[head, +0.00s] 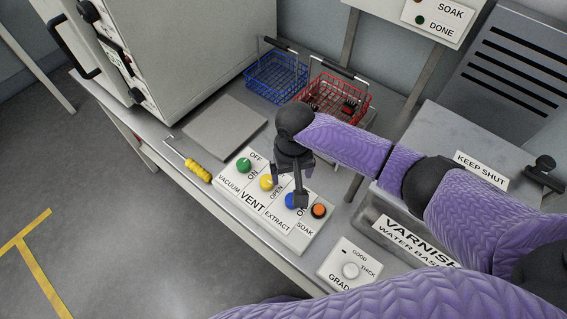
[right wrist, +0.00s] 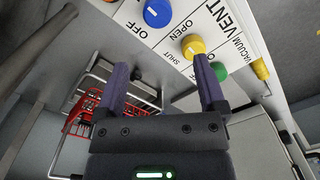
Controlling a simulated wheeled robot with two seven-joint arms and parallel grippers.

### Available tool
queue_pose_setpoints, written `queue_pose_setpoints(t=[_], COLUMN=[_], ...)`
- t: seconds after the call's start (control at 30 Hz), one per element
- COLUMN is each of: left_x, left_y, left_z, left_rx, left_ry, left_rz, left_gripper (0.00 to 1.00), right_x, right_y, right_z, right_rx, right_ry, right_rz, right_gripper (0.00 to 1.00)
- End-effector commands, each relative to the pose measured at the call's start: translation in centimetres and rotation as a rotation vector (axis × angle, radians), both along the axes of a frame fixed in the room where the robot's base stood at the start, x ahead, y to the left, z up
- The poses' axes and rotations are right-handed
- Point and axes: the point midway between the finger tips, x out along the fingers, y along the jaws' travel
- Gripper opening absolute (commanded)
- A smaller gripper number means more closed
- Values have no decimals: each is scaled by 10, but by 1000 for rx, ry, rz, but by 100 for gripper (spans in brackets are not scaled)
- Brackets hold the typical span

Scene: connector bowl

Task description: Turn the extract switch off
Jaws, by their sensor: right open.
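The extract switch is a blue knob (head: 290,201) on the white control panel (head: 240,205), above the EXTRACT label. In the right wrist view the blue knob (right wrist: 157,13) shows at the top edge with a pale pointer mark, and the word OFF lies to its lower left. Its ON word is not visible there, and I cannot tell for sure which setting the mark points to. My right gripper (head: 291,186) is over the panel beside the blue knob and partly covers it. In the right wrist view its fingers (right wrist: 161,65) are spread and empty. My left gripper is not in view.
On the panel are a green vacuum knob (head: 244,165), a yellow vent knob (head: 267,182) and an orange soak button (head: 319,211). A yellow-handled tool (head: 198,171) lies left. Blue (head: 276,78) and red (head: 332,99) baskets stand behind.

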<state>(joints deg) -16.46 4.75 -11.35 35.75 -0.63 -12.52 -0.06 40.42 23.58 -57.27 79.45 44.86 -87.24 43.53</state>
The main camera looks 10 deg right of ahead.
Motion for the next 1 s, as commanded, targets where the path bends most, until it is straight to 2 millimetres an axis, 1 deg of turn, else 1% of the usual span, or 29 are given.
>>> queue_pose_setpoints(t=[0.07,0.17,0.23,0.33,0.43,0.5,0.57,0.63,0.8,0.83,0.87,0.9,0.97,1.0], left_x=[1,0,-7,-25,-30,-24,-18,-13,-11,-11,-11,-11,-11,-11], left_y=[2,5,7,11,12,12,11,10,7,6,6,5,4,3], left_z=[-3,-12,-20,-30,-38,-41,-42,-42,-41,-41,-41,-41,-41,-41], left_rx=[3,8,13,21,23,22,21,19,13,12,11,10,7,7], left_ry=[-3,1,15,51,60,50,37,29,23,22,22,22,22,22], left_rz=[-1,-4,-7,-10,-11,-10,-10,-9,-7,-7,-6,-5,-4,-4], left_gripper=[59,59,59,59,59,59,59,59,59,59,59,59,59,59], right_x=[-1,-4,-3,-1,0,0,0,0,0,0,0,0,0,0], right_y=[-2,-2,-2,-2,-2,-2,-2,-2,-2,-2,-2,-2,-2,-2], right_z=[-5,-25,-45,-70,-88,-95,-99,-100,-99,-99,-99,-99,-98,-98], right_rx=[-7,-7,-6,-6,-6,-5,-5,-4,-4,-4,-4,-4,-4,-4], right_ry=[1,1,2,3,4,3,3,2,1,1,1,1,1,1], right_rz=[-9,-9,-10,-9,-8,-7,-7,-7,-6,-6,-6,-6,-6,-6], right_gripper=[90,90,90,90,90,90,90,90,90,88,81,73,60,52])
